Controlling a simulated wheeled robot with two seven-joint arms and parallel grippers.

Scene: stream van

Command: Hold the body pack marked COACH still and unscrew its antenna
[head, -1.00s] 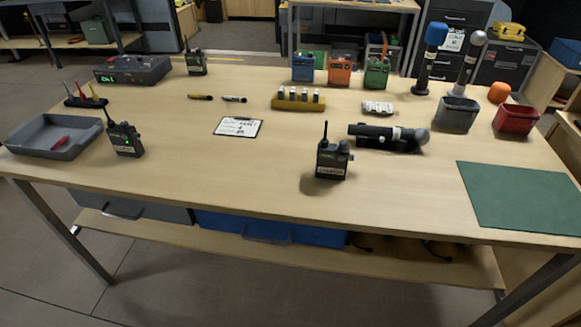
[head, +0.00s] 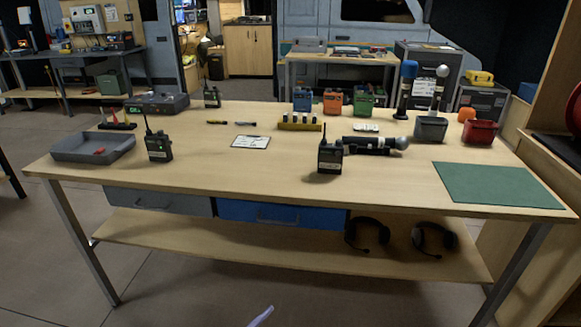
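Three dark body packs with upright antennas stand on the wooden table. One is near the front middle (head: 330,157), one at the left beside the grey tray (head: 158,147), and one at the back left (head: 213,96). Each front pack has a pale label strip, but the lettering is too small to read, so I cannot tell which is marked COACH. The antennas are all on their packs; the left pack shows a small green light. Neither of my grippers is in view, and nothing touches the packs.
The table (head: 390,190) has bare room around the front packs. A microphone (head: 375,144) lies in a holder close right of the middle pack. The grey tray (head: 94,147) is at the left, a green mat (head: 497,184) at the right.

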